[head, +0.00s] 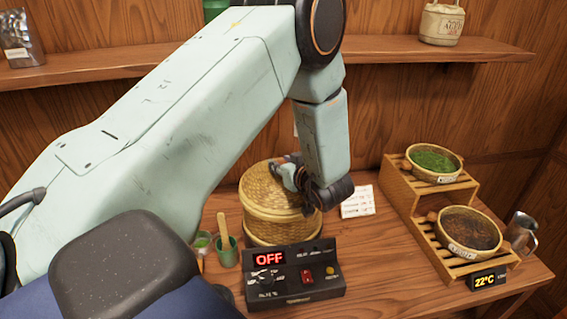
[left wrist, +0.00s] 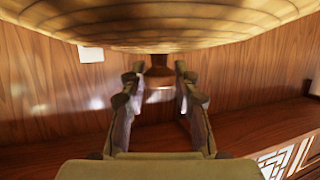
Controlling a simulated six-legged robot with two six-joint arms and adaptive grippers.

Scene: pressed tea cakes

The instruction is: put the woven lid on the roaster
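The woven lid (head: 265,185) is round and straw-coloured. It lies level on top of the round woven roaster (head: 272,230), with no clear gap between them in the head view. My left gripper (head: 292,178) is over the right part of the lid, and my arm link hides some of it. In the left wrist view the lid's underside-up image (left wrist: 160,30) fills the top, with a brown knob (left wrist: 160,75) on it. My left gripper's fingers (left wrist: 159,88) are apart on either side of the knob, with small gaps showing. My right gripper is not in view.
A black control box (head: 295,275) reading OFF stands in front of the roaster. Green cups (head: 227,252) are at its left. A wooden two-step rack (head: 428,215) with bowls of leaves stands right, beside a metal jug (head: 520,232).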

